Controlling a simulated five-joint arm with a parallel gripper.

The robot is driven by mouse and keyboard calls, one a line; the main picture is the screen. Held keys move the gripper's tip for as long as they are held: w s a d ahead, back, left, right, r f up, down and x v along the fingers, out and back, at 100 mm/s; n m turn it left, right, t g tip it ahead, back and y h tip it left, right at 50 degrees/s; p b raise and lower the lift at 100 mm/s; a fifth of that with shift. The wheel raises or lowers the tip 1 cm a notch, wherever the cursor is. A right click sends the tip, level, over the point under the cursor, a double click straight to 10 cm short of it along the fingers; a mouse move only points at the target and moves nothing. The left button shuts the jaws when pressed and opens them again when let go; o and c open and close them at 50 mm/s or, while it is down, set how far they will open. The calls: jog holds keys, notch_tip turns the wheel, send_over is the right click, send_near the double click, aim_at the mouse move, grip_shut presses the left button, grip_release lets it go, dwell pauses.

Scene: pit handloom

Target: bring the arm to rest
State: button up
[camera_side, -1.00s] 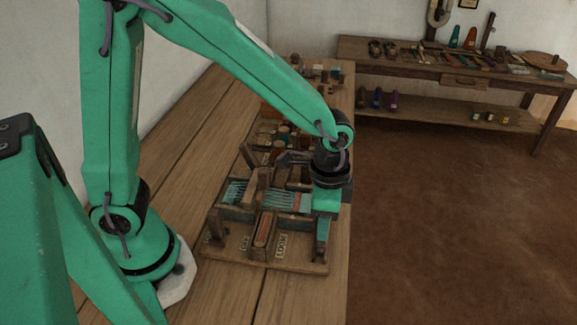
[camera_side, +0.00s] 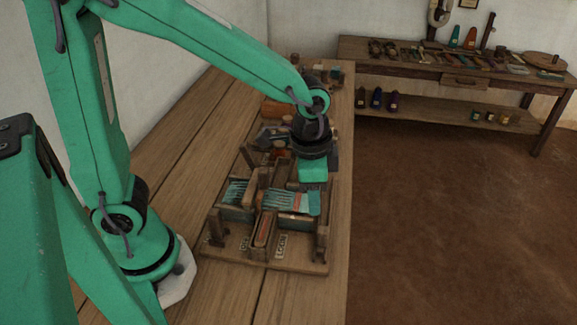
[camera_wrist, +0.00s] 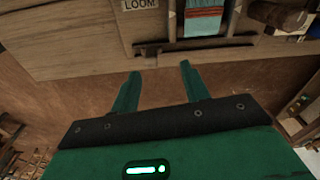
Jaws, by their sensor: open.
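My gripper (camera_wrist: 160,85) shows in the wrist view with two green fingers spread apart and nothing between them. In the side view my gripper (camera_side: 313,172) hangs over the back right part of the small wooden loom (camera_side: 222,250), and its fingertips are hard to make out there. The loom stands on the bench, with a teal, white and orange woven strip (camera_side: 290,201) across it. In the wrist view the striped cloth (camera_wrist: 203,18) and a LOOM label (camera_wrist: 140,4) lie beyond the fingertips.
The wooden bench (camera_side: 185,150) has free room left of the loom. Several small items crowd behind the loom. A side table (camera_side: 450,75) with tools stands against the far wall. The brown floor (camera_side: 450,210) on the right is clear.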

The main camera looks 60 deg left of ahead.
jog(key=s+a+r+n+t, duration=0.4)
jog(key=s+a+r+n, duration=0.3)
jog(key=a, duration=0.5)
notch_tip(320, 180, up, 4)
jog(key=shift+s+f+t, duration=0.2)
jog(key=shift+s+t, duration=0.1)
jog(key=shift+s, duration=0.85)
